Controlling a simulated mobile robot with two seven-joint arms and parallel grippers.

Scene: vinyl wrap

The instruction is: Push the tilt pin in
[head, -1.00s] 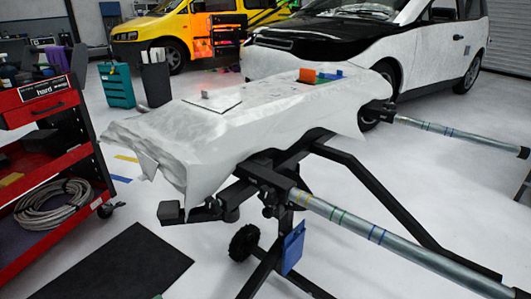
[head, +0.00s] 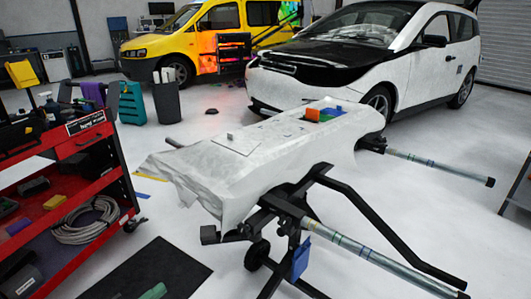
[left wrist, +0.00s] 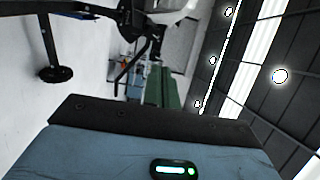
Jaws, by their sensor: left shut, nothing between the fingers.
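The black stand (head: 327,184) carries a white wrapped panel (head: 280,150) in the middle of the head view. Its tilt joint sits under the panel, around the black bracket (head: 284,206). The tilt pin is too small to tell apart there. My left gripper (head: 153,291) shows only as a green tip at the bottom edge of the head view. In the left wrist view its green fingers (left wrist: 164,88) are together with nothing between them. The gripper is apart from the stand, in front of it and to the left. My right gripper is not in view.
Two metal tubes (head: 365,251) stick out to the right from the stand. A blue cloth-like piece (head: 300,258) hangs below the bracket. A red tool cart (head: 85,185) stands at left, a black mat (head: 150,268) in front. Cars stand behind.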

